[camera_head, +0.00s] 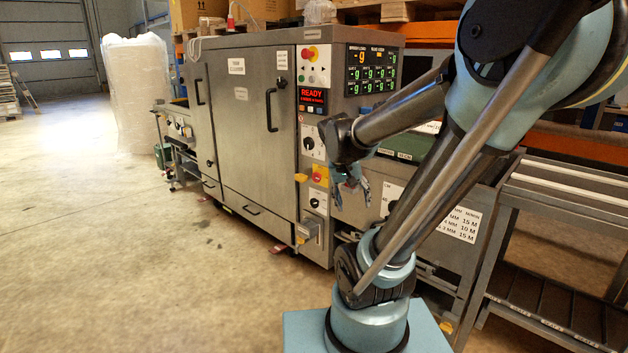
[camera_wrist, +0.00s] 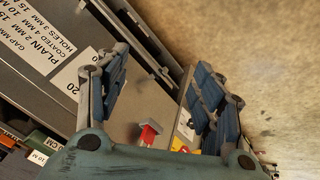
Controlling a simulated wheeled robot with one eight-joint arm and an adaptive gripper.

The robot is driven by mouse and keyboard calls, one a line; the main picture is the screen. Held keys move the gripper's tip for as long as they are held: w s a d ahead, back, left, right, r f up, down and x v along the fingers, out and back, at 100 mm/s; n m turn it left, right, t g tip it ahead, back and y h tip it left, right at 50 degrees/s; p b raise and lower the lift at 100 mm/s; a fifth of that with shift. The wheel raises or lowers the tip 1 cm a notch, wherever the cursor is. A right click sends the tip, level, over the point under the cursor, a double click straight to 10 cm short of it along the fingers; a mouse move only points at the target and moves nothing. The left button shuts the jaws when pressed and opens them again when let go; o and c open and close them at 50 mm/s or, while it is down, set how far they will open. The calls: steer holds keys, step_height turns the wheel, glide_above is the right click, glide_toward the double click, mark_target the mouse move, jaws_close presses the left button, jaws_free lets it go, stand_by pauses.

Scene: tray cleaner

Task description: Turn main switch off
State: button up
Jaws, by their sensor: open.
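The main switch (camera_head: 320,174), a red knob on a yellow plate, is on the narrow control column of the grey machine. My gripper (camera_head: 353,202) is just to the right of it in the head view, fingers pointing down, open and empty. In the wrist view my gripper's two blue-padded fingers (camera_wrist: 160,70) stand wide apart with nothing between the pads. A red part (camera_wrist: 148,130) and a yellow patch show low between the fingers there; I cannot tell whether the red part is the main switch knob. The knob's exact angle is too small to read.
A black rotary knob on a white plate (camera_head: 312,143) sits above the main switch, and a smaller one (camera_head: 315,202) below it. A lit READY display (camera_head: 312,95) is higher up. A grey box (camera_head: 308,232) juts out low. The floor on the left is clear.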

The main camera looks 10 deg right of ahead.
steer(key=w+a+r+m+t+h, duration=0.1)
steer(key=w+a+m+h, duration=0.15)
steer(key=w, duration=0.85)
steer(key=w+a+r+m+t+h, duration=0.1)
steer(key=w+a+h, duration=0.15)
steer(key=w, duration=0.75)
steer(key=m+t+h, duration=0.2)
steer(key=m+t, duration=0.2)
glide_toward(315, 176)
steer(key=x, duration=0.9)
steer(key=shift+d+f, duration=0.1)
steer(key=shift+f, duration=0.05)
steer(key=c, duration=1)
